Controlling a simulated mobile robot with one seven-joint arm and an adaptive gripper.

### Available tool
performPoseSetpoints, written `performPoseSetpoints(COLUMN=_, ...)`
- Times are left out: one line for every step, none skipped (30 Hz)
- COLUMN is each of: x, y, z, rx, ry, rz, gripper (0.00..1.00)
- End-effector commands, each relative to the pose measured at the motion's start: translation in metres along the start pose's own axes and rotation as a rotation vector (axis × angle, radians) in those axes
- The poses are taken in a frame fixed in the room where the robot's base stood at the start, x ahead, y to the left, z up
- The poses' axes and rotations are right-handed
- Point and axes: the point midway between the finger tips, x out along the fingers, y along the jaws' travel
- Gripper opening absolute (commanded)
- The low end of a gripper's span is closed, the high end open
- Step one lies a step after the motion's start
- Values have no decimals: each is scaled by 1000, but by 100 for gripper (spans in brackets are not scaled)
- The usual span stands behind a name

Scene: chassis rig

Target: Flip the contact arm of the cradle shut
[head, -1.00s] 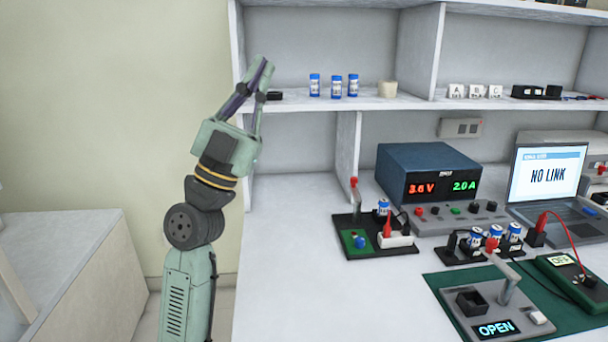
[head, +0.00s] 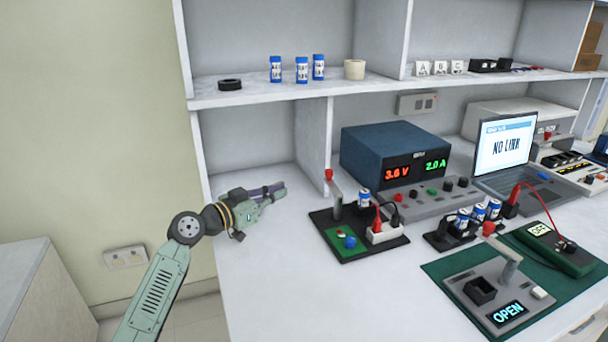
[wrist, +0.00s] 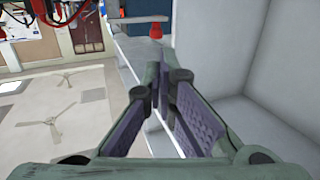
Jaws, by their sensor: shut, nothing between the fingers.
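The cradle appears to be the grey unit (head: 508,318) at the lower right, with an empty black pocket (head: 480,291) and a display reading OPEN. Its contact arm (head: 508,262) is a grey lever with a red knob, standing raised and leaning. A second red-knobbed lever (head: 335,198) stands upright on a black board. My gripper (head: 282,188) is shut and empty, roughly level above the bench's left end and pointing right, apart from both units. The wrist view shows its fingers (wrist: 166,72) together, with a red knob (wrist: 156,31) beyond them.
The black board (head: 345,253) holds a blue-and-white cell and a white block with red and black plugs. A power supply (head: 395,150), laptop (head: 503,152) and meter (head: 553,246) stand beyond. A shelf (head: 220,101) and a divider (head: 313,150) are near my gripper. The front left bench is clear.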

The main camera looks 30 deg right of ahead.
Motion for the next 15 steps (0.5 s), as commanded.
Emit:
performPoseSetpoints(x=0, y=0, z=0, rx=1, ry=0, rz=0, gripper=0)
performPoseSetpoints(x=0, y=0, z=0, rx=1, ry=1, rz=0, gripper=0)
performPoseSetpoints(x=0, y=0, z=0, rx=1, ry=1, rz=0, gripper=0)
performPoseSetpoints(x=0, y=0, z=-1, rx=1, ry=2, rz=0, gripper=0)
performPoseSetpoints(x=0, y=0, z=-1, rx=1, ry=2, rz=0, gripper=0)
performPoseSetpoints(x=0, y=0, z=-1, rx=2, ry=2, rz=0, gripper=0)
performPoseSetpoints(x=1, y=0, z=-1, rx=2, ry=2, rz=0, gripper=0)
performPoseSetpoints(x=2, y=0, z=-1, rx=2, ry=2, rz=0, gripper=0)
performPoseSetpoints(x=4, y=0, z=-1, rx=2, ry=2, rz=1, gripper=0)
performPoseSetpoints(x=7, y=0, z=-2, rx=1, ry=2, rz=1, gripper=0)
performPoseSetpoints(x=10, y=0, z=-2, rx=1, ry=2, rz=1, gripper=0)
performPoseSetpoints(x=15, y=0, z=-2, rx=1, ry=2, rz=2, gripper=0)
performPoseSetpoints(x=20, y=1, z=-2, rx=1, ry=2, rz=3, gripper=0)
performPoseSetpoints(x=25, y=1, z=-2, rx=2, ry=2, rz=3, gripper=0)
performPoseSetpoints(x=33, y=1, z=-3, rx=1, ry=2, rz=3, gripper=0)
